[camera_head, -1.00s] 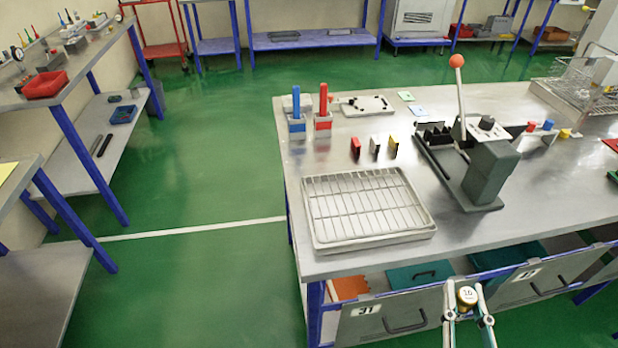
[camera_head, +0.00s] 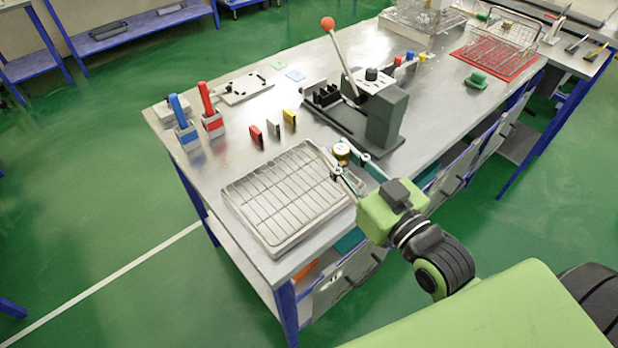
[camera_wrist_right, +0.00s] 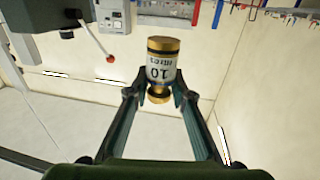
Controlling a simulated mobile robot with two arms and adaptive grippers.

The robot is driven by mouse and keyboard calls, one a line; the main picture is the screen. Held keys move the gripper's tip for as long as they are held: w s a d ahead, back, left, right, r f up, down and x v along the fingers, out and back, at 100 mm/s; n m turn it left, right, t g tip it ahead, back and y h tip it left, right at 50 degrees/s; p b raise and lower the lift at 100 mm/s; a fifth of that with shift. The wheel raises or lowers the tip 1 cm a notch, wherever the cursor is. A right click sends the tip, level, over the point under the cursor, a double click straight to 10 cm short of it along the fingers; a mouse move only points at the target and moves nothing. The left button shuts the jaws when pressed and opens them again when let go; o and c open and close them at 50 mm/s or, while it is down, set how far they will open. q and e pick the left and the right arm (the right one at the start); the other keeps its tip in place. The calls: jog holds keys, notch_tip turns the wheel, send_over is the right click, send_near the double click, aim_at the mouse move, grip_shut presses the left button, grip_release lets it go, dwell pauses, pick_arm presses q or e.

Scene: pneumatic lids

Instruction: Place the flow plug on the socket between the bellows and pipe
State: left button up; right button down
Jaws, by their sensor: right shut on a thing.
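My right gripper (camera_head: 349,163) comes in from the lower right in the head view, over the bench near the tray's right corner. It is shut on a small cylinder (camera_head: 341,150), probably the flow plug, with a gold top. A flat plate with small black parts (camera_head: 245,88) lies at the back of the bench. I cannot make out the bellows, the pipe or the socket between them. My left gripper is out of view.
A wire-grid tray (camera_head: 262,238) lies at the bench front. A grey lever press (camera_head: 386,115) with an orange-ball lever stands just behind my right gripper. Blue (camera_head: 180,112) and red (camera_head: 206,100) handles stand upright in holders. Red, grey and yellow blocks sit mid-bench.

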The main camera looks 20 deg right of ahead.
jog(key=w+a+f, duration=0.1)
jog(key=w+f, duration=0.1)
jog(key=w+f+p, duration=0.1)
jog(key=w+f, duration=0.1)
jog(key=w, duration=0.1)
jog(key=w+a+f, duration=0.1)
jog(key=w+f, duration=0.1)
jog(key=shift+w+a+f, duration=0.2)
jog(key=shift+a+f, duration=0.15)
notch_tip(320, 180, down, 3)
jog(key=shift+w+p, duration=0.15)
jog(key=shift+p, duration=0.4)
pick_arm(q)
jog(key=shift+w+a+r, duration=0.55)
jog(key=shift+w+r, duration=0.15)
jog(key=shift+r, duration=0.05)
pick_arm(e)
jog(key=shift+f, duration=0.25)
jog(key=shift+a+f, duration=0.1)
jog(key=shift+f, duration=0.05)
jog(key=c, duration=1.8)
grip_release()
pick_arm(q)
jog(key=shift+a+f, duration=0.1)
pick_arm(e)
jog(key=shift+o, duration=0.2)
